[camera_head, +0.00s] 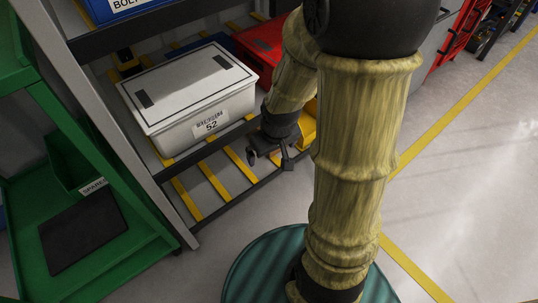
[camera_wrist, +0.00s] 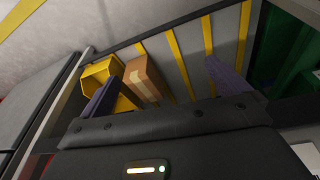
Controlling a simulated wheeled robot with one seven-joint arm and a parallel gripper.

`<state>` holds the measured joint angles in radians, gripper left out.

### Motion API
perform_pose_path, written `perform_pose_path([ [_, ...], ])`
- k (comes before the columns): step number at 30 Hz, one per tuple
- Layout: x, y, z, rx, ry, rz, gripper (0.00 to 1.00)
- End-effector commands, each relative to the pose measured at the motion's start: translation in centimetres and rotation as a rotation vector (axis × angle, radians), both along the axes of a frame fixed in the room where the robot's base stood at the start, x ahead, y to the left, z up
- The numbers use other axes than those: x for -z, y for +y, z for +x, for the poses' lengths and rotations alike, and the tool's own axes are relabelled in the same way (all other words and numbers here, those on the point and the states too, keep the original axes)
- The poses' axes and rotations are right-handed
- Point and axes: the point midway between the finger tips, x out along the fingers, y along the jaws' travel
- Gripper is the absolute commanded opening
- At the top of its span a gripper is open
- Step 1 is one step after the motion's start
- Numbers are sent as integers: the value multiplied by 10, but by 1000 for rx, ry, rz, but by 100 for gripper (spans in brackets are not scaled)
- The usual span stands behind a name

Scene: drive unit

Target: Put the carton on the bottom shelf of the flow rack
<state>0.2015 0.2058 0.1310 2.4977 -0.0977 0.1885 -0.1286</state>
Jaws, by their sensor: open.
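The carton (camera_wrist: 146,78) is a small brown box with a paler tape strip. In the wrist view it stands on a grey shelf with yellow strips, beside a yellow bin. My gripper (camera_head: 270,158) is open at the front of the flow rack (camera_head: 236,192), near its low shelf. In the wrist view its two dark fingers are wide apart; the carton shows between them, closer to the left finger. No grip on the carton shows, and I cannot tell whether that finger touches it.
The yellow bin (camera_wrist: 99,73) adjoins the carton. A green stand (camera_head: 115,238) is at left. Bare shelf with yellow strips lies right of the carton in the wrist view.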

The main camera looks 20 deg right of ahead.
Motion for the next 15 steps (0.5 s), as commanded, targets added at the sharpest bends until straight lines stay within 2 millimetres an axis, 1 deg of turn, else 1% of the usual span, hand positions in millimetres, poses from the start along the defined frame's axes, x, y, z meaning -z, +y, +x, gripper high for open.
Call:
perform_pose_path([
  [1,-13,8,-10,25,-3,2,100],
  [3,-26,15,-24,70,5,14,100],
  [6,-37,23,-38,117,12,34,100],
  [9,-41,26,-45,139,19,45,100],
  [15,-41,26,-46,143,21,47,100],
])
